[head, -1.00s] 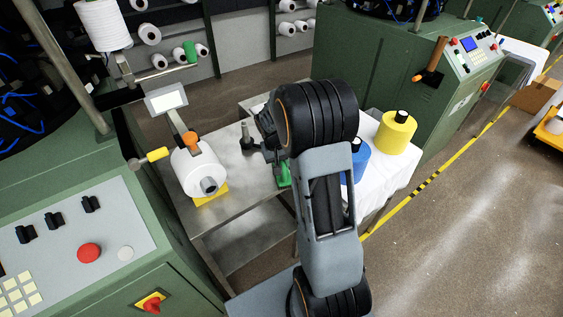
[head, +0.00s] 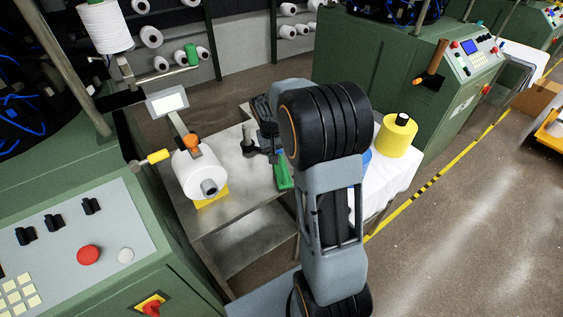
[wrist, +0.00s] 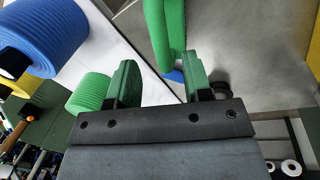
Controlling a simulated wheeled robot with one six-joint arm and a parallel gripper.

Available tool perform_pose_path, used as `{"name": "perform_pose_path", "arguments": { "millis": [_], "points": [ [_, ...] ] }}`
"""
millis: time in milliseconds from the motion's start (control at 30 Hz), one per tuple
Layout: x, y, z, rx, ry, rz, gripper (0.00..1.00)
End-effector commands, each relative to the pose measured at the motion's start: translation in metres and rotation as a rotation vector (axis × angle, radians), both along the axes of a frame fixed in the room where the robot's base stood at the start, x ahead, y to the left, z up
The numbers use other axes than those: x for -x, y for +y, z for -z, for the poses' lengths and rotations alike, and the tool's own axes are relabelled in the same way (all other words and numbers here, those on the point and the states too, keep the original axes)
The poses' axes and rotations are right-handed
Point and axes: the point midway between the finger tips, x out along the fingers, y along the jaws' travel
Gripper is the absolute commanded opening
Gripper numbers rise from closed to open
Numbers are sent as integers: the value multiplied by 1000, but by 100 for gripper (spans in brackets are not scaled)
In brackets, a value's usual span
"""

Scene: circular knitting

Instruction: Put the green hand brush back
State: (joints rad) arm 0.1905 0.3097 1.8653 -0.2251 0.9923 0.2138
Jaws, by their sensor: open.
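The green hand brush (head: 284,177) lies on the metal table beside the white cloth, partly hidden by my arm in the head view. In the wrist view its long green body (wrist: 166,32) extends from the top edge toward the gap between my fingers. My gripper (wrist: 158,78) is open, with its two green-padded fingers apart and nothing clearly between them. The brush appears beyond the fingertips, nearer the right finger; I cannot tell whether they touch.
A dark upright peg (head: 248,142) stands on the table (head: 228,165). A white yarn cone (head: 199,174) is at left. A yellow cone (head: 396,136) stands on the white cloth (head: 391,180); blue (wrist: 42,35) and green (wrist: 90,92) cones are close to my gripper.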

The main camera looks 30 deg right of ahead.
Motion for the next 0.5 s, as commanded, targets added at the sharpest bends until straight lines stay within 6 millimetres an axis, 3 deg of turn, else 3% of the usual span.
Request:
{"name": "perform_pose_path", "arguments": {
  "millis": [200,400,500],
  "points": [
    [-2,7,-37,0,-4,-1,46],
    [-2,12,-57,-1,-4,-2,46],
    [8,20,-69,-10,-28,-23,46]
  ]
}}
